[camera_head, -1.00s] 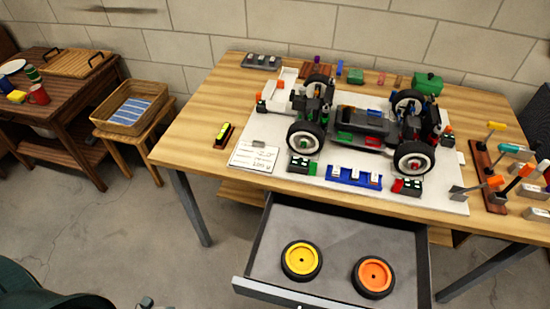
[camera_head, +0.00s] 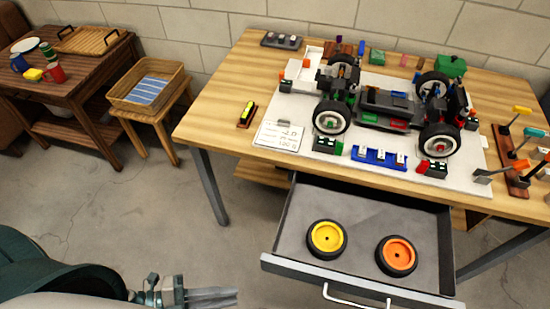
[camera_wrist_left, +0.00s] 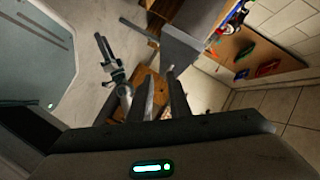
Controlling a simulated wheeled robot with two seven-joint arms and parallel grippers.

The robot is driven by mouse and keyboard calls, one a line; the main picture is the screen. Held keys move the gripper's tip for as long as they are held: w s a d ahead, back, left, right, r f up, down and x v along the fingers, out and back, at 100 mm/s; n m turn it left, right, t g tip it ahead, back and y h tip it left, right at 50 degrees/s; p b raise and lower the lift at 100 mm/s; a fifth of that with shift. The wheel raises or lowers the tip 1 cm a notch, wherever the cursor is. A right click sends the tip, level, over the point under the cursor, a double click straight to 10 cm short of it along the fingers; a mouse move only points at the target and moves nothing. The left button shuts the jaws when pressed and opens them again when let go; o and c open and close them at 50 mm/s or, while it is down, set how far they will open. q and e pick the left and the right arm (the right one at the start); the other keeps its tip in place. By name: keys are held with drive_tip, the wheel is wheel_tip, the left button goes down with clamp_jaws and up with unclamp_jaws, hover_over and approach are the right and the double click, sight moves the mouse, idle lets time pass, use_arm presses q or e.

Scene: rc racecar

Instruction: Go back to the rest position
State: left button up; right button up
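My left gripper (camera_head: 225,298) shows at the bottom left of the head view, over the floor and left of the open drawer, clear of the table. In the left wrist view its two fingers (camera_wrist_left: 164,90) are apart with nothing between them. My right gripper (camera_wrist_left: 101,42) appears small at the upper left of the left wrist view; its finger gap is too small to judge. It is not in the head view. The RC car (camera_head: 390,108) stands on a white mat (camera_head: 268,112) on the table, its wheels white-rimmed.
The open drawer (camera_head: 355,279) juts out from the table (camera_head: 215,105) and holds a yellow wheel (camera_head: 326,238) and an orange wheel (camera_head: 397,255). A screwdriver rack (camera_head: 508,165) is at the right. A stool with a basket (camera_head: 170,72) stands left. Floor between is clear.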

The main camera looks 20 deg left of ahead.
use_arm(q)
drive_tip(key=w+a+f+n+t+y, duration=0.2)
drive_tip(key=w+a+f+n+y, duration=0.15)
drive_tip(key=w+f+n, duration=0.35)
drive_tip(key=w+a+f+n+t+y, duration=0.2)
drive_tip(key=w+f+n+y, duration=0.25)
drive_tip(key=f, duration=0.55)
drive_tip(key=s+d+f+n+g+y, duration=0.1)
drive_tip(key=s+d+f+n+g, duration=0.1)
drive_tip(key=f, duration=0.6)
drive_tip(key=s+d+f+n+g+y, duration=0.1)
drive_tip(key=d+f+n+g+y, duration=0.1)
drive_tip(key=d+f+n, duration=0.2)
wheel_tip(320, 180, down, 4)
drive_tip(key=n, duration=0.3)
drive_tip(key=shift+s+y, duration=0.3)
drive_tip(key=shift+s, duration=0.1)
drive_tip(key=shift+d+r+n, duration=0.1)
drive_tip(key=shift+n, duration=0.15)
